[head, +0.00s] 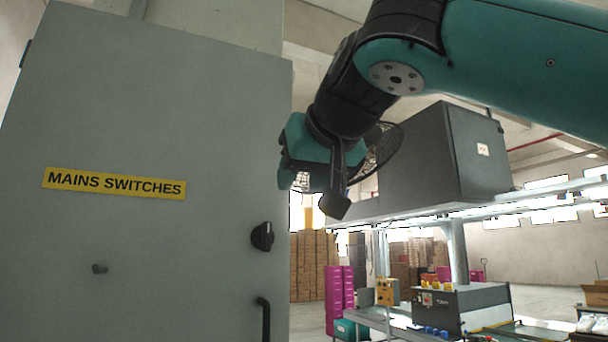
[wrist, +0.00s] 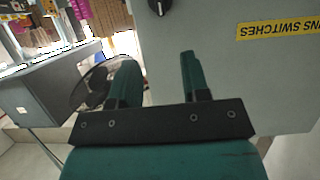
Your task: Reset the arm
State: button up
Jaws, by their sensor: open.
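My arm reaches in from the upper right in the head view. My gripper (head: 322,200) hangs in the air just right of the grey cabinet, and its jaw points downward. In the wrist view my gripper (wrist: 160,75) shows two teal fingers set apart with nothing between them. The grey cabinet (head: 140,260) fills the left of the head view and has a yellow "MAINS SWITCHES" label (head: 114,184). A black rotary knob (head: 262,236) and a black handle (head: 264,318) sit near its right edge. The knob also shows in the wrist view (wrist: 159,6), beyond the fingers.
A dark grey box-shaped machine (head: 425,165) and a caged fan (head: 375,150) are behind my arm. A workbench with a control box (head: 462,307) stands at lower right. Stacked cartons (head: 308,265) and magenta crates (head: 338,298) are farther back. Open floor lies beyond.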

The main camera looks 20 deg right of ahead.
jog(key=shift+s+r, duration=0.1)
jog(key=shift+s, duration=0.2)
dwell(0.4)
notch_tip(320, 180, down, 29)
jog(key=s+a+n+g+y+b, duration=0.1)
jog(key=a+n+g+b, duration=0.1)
jog(key=n+g+b, duration=0.35)
jog(key=s+f+g+y+b, duration=0.1)
jog(key=s+f+g, duration=0.7)
jog(key=s+f, duration=0.9)
notch_tip(320, 180, down, 2)
jog(key=shift+d+f+n+y+b, duration=0.1)
jog(key=shift+d+n+y+b, duration=0.1)
jog(key=shift+n+y+b, duration=0.35)
